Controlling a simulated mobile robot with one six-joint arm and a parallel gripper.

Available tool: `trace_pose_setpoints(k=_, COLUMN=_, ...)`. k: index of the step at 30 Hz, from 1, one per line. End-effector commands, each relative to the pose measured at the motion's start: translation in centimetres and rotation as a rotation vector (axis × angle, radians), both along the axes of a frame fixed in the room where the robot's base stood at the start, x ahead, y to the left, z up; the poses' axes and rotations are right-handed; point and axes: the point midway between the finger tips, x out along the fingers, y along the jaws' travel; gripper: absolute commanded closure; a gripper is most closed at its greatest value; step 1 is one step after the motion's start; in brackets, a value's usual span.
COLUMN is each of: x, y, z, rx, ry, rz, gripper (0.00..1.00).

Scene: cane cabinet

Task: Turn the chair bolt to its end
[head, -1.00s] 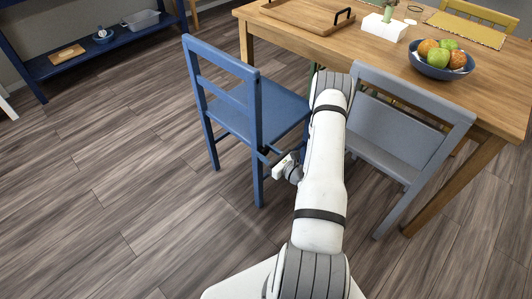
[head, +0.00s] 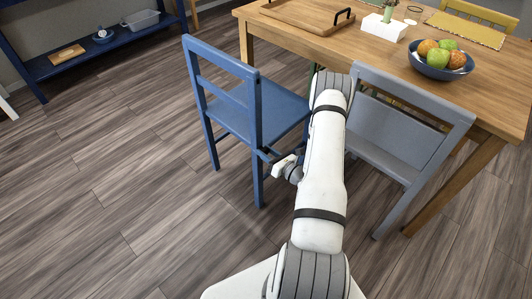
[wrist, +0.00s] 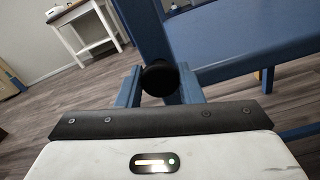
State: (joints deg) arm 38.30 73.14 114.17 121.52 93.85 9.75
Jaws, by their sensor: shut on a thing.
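The blue chair (head: 232,105) stands upright left of my arm, beside the table. The chair bolt, a round black knob (wrist: 160,77), shows in the middle of the wrist view against the blue chair frame (wrist: 240,45). My gripper (wrist: 160,84) has its two blue fingers on either side of the knob and is shut on it. In the head view my gripper (head: 266,154) reaches the near side of the chair, just below seat level. The bolt is too small to make out there, and its threaded part is hidden.
A grey chair (head: 405,130) stands close on the right of my arm. The wooden table (head: 350,45) behind bears a fruit bowl (head: 440,68) and a tray (head: 300,15). A blue shelf (head: 85,65) stands at back left. The floor at left is clear.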

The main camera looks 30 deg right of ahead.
Motion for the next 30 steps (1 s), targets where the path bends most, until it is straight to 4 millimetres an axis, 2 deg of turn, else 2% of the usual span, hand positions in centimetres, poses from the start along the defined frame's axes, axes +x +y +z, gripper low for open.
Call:
trace_pose_setpoints(k=5, x=0.0, y=0.0, z=0.0, rx=0.001, ry=0.001, rz=0.000, gripper=0.89)
trace_pose_setpoints(k=6, x=0.0, y=0.0, z=0.0, rx=0.001, ry=0.001, rz=0.000, gripper=0.66)
trace_pose_setpoints(k=14, x=0.0, y=0.0, z=0.0, rx=0.000, ry=0.000, rz=0.000, gripper=0.45)
trace_pose_setpoints(k=23, x=-0.4, y=-0.2, z=0.0, rx=0.000, ry=0.001, rz=-0.001, gripper=0.45)
trace_pose_setpoints(k=30, x=-3.9, y=-1.6, z=0.1, rx=0.000, ry=0.003, rz=-0.005, gripper=0.45)
